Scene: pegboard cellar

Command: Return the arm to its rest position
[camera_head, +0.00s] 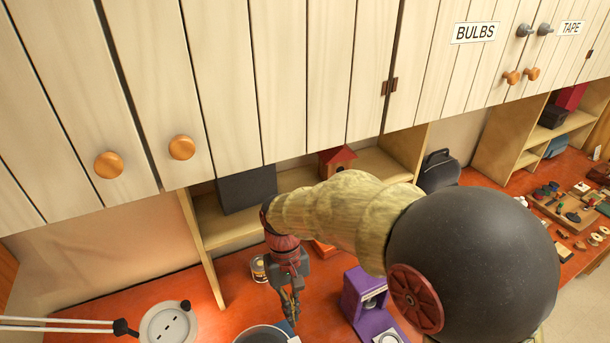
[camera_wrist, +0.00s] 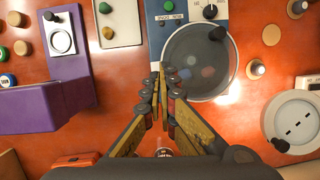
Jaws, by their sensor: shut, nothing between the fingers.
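My gripper (camera_head: 290,306) hangs pointing down over the orange-red bench, near the middle bottom of the head view. In the wrist view my gripper (camera_wrist: 161,72) is shut, its fingertips together with nothing between them. The fingertips show beside the left edge of a round grey bowl-like part on a blue device (camera_wrist: 219,12). My arm reaches in from the right of the head view and is bent downward at the wrist.
A purple box (camera_head: 362,305) stands right of my gripper, and a can (camera_head: 259,268) stands left of it. A white lamp (camera_head: 168,324) is at lower left.

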